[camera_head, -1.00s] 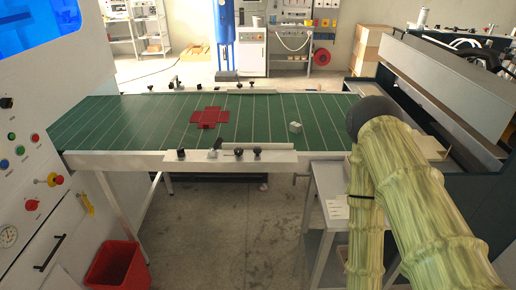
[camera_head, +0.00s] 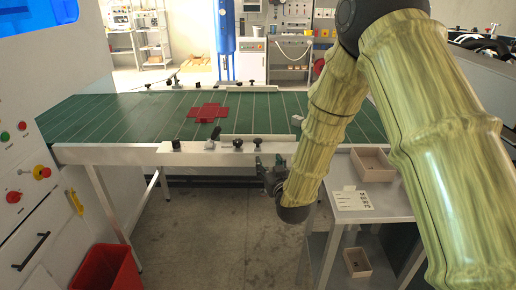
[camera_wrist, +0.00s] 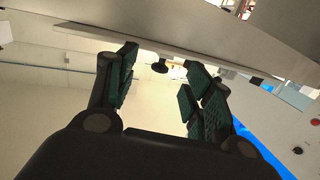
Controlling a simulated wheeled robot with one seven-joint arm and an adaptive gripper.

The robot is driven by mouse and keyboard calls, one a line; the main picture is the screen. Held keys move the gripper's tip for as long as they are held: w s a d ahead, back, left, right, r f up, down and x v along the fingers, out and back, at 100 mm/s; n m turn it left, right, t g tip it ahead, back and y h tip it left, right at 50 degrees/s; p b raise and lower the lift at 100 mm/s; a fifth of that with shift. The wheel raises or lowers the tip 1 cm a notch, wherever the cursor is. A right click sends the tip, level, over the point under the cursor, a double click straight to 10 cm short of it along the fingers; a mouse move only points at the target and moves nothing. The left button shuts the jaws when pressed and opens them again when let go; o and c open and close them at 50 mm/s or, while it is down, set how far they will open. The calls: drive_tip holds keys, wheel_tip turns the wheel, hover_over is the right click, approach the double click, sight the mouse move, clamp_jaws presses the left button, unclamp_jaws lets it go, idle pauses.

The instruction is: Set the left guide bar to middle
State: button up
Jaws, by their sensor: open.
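The green-topped table (camera_head: 75,124) carries a near guide bar (camera_head: 275,140) along its front edge and a far guide bar (camera_head: 235,88) along the back. Black knobs (camera_head: 237,143) stand on the near rail. I cannot tell which bar is the one called left. My gripper (camera_head: 267,168) is just in front of the table's front edge, close to the rightmost near knob (camera_head: 257,142). In the wrist view my gripper (camera_wrist: 160,68) is open and empty, with a dark knob (camera_wrist: 160,67) showing between its fingers, apart from them.
A red cross-shaped blank (camera_head: 208,111) and a small grey block (camera_head: 296,120) lie on the green top. A side table (camera_head: 395,213) with a tray (camera_head: 372,165) and a paper card stands at right. A red bin (camera_head: 105,268) is on the floor at left.

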sight(259, 142)
drive_tip(key=shift+t, duration=0.5)
drive_tip(key=w+a+r, duration=0.1)
drive_tip(key=w, duration=0.3)
drive_tip(key=w+a+r+p, duration=0.1)
drive_tip(key=w, duration=0.2)
drive_tip(key=w+a+r+p, duration=0.1)
drive_tip(key=w+a, duration=0.1)
drive_tip(key=w, duration=0.2)
drive_tip(key=shift+w, duration=0.35)
drive_tip(key=shift+c, duration=0.2)
clamp_jaws()
